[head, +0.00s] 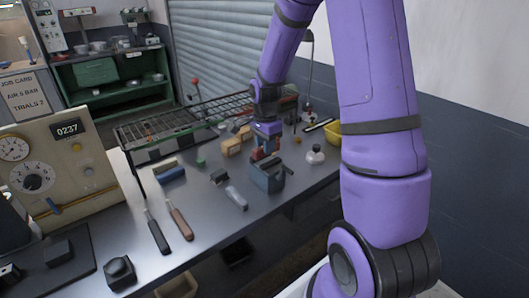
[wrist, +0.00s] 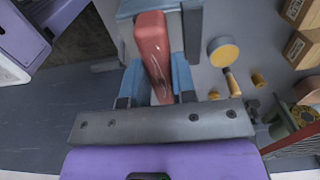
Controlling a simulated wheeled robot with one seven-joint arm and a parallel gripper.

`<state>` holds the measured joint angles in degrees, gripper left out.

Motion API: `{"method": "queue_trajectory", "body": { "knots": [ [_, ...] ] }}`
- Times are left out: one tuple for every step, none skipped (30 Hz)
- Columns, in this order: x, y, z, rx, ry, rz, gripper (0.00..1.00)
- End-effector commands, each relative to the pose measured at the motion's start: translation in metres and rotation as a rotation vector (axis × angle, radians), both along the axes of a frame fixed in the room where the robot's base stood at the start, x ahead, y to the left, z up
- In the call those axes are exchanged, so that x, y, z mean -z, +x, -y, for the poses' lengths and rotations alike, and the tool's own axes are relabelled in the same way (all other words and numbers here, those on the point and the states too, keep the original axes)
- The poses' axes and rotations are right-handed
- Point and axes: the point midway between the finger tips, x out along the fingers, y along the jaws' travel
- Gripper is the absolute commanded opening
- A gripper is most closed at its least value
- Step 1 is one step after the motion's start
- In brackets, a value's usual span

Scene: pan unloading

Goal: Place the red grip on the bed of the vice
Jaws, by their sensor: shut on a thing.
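The red grip (head: 259,154) is held in my gripper (head: 267,141), just over the blue-grey vice (head: 266,180) on the metal bench. In the wrist view the red grip (wrist: 152,45) lies lengthwise between the two fingers of my gripper (wrist: 157,78). The vice (wrist: 138,9) shows behind the grip, with a dark jaw bar (wrist: 193,32) beside it on the right. The grip hides most of the vice bed. I cannot tell whether the grip touches the bed.
A wire rack (head: 165,128) stands behind on the bench (head: 215,215). A white-and-dark round-bottomed bottle (head: 315,155) is right of the vice. A grey-white tube (head: 236,197) and a dark block (head: 219,176) lie to its left.

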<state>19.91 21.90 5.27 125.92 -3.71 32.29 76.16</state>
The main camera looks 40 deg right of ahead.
Motion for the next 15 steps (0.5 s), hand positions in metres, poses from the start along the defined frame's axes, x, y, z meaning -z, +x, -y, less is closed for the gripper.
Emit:
{"method": "queue_trajectory", "body": {
  "knots": [
    [0.000,0.003,0.001,0.000,0.000,0.000,0.01],
    [0.000,0.004,0.002,0.000,0.000,0.000,0.01],
    [0.000,0.005,0.003,0.000,0.000,0.000,0.01],
    [0.001,0.007,0.003,0.000,0.000,0.000,0.01],
    [0.001,0.009,0.004,0.001,0.000,0.000,0.01],
    [0.001,0.012,0.005,0.001,0.000,0.000,0.01],
    [0.002,0.015,0.006,0.001,0.001,-0.001,0.01],
    [0.007,0.013,0.006,0.000,0.002,-0.004,0.01],
    [0.013,0.013,0.005,0.000,0.002,-0.004,0.01],
    [0.018,0.012,0.005,0.000,0.002,-0.004,0.01],
    [0.023,0.012,0.005,0.000,0.002,-0.004,0.01],
    [0.028,0.013,0.005,0.000,0.002,-0.003,0.01],
    [0.031,0.013,0.005,0.000,0.002,-0.003,0.01],
    [0.034,0.013,0.005,0.000,0.001,-0.003,0.01],
    [0.036,0.013,0.006,0.000,0.001,-0.001,0.01]
  ]
}}
